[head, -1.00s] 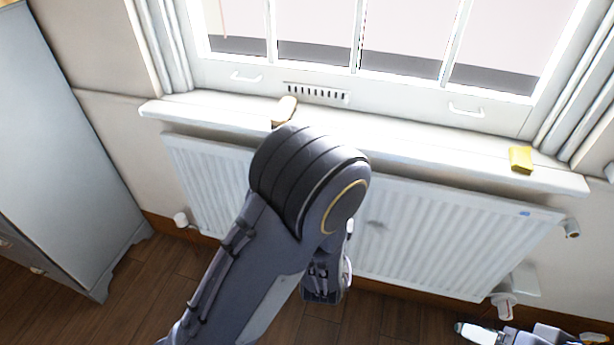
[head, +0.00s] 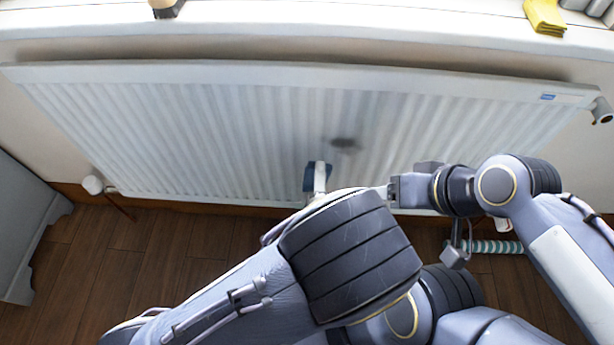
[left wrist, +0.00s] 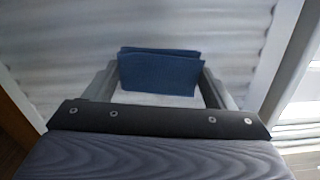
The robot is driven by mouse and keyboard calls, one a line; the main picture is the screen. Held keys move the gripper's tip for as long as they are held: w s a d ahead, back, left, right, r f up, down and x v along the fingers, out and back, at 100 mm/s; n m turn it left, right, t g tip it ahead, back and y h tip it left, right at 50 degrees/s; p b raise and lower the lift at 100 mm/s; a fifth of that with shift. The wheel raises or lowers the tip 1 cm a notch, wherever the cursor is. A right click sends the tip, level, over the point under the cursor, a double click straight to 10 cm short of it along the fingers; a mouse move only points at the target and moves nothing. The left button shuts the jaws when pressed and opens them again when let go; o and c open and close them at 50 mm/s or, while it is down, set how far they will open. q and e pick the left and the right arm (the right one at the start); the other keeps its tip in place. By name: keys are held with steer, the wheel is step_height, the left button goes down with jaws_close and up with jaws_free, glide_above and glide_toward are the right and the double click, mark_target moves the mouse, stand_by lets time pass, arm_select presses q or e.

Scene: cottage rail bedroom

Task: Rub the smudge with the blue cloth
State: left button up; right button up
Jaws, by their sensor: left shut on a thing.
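The smudge (head: 344,143) is a dark grey patch on the white ribbed radiator (head: 230,125), right of its middle. My left gripper (head: 318,180) is shut on the blue cloth (head: 309,177), below and a little left of the smudge. The left wrist view shows the folded blue cloth (left wrist: 160,72) between the fingers, in front of the ribs. I cannot tell whether the cloth touches the radiator. My right gripper (head: 396,189) is low in front of the radiator, right of the cloth; its fingers are too unclear to tell open from shut.
A yellow cloth or sponge (head: 545,16) lies on the right of the windowsill (head: 350,35), and a brush-like thing (head: 166,8) on the left. A valve (head: 93,184) sticks out at lower left. A striped roll (head: 485,247) lies low at right. The radiator's left side is clear.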

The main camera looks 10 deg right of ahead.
mark_target(318, 145)
arm_select(q)
steer(key=p+x, duration=0.1)
steer(key=x, duration=0.4)
steer(key=shift+w+d, duration=0.1)
steer(key=shift+w, duration=0.1)
steer(key=shift+x, duration=1.1)
stand_by(0.5)
steer(key=shift+s+d, duration=0.1)
